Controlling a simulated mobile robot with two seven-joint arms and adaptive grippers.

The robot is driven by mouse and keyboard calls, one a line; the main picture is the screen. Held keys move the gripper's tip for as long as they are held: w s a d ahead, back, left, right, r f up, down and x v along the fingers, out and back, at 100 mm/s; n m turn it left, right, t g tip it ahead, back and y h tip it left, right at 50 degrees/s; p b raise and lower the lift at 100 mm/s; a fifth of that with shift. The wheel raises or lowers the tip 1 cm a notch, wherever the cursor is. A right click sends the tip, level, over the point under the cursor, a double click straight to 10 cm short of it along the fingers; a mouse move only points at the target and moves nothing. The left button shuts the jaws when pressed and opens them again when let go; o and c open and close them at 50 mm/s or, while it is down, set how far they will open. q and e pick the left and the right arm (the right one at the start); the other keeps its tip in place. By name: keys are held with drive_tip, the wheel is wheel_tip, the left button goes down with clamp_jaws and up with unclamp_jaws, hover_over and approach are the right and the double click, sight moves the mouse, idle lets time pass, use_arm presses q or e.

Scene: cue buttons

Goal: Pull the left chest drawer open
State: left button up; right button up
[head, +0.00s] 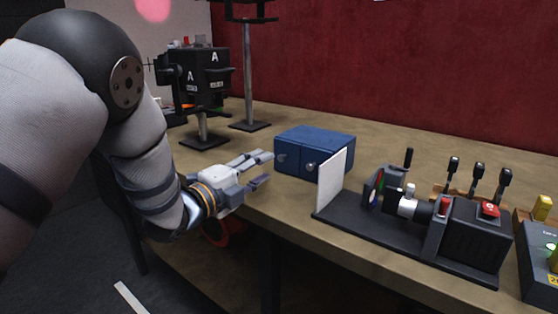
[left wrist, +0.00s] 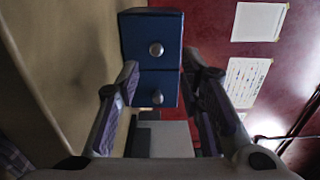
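The blue chest (head: 330,142) stands on the table with two drawer fronts side by side, each with a round metal knob. The left drawer knob (head: 282,157) faces my left gripper. In the head view both fronts look about flush. My left gripper (head: 264,168) is open and empty, its fingers apart and pointing at the chest from a short distance in front of it. In the left wrist view the chest appears turned: the left drawer knob (left wrist: 156,49) is the upper one and the right drawer knob (left wrist: 157,97) the lower. My right gripper is not in view.
A white upright panel (head: 332,180) on a dark base stands close to the chest's right. Farther right are a device with a red button (head: 488,210) and several levers. A black lettered box on a stand (head: 205,75) is behind my left arm. Table right behind the chest is clear.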

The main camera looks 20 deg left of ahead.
sight(279, 158)
use_arm(q)
drive_tip(key=x, duration=0.6)
drive_tip(key=shift+f, duration=0.35)
drive_tip(key=shift+w+r+b, duration=0.15)
drive_tip(key=shift+w+b, duration=0.15)
drive_tip(key=shift+w, duration=0.1)
clamp_jaws()
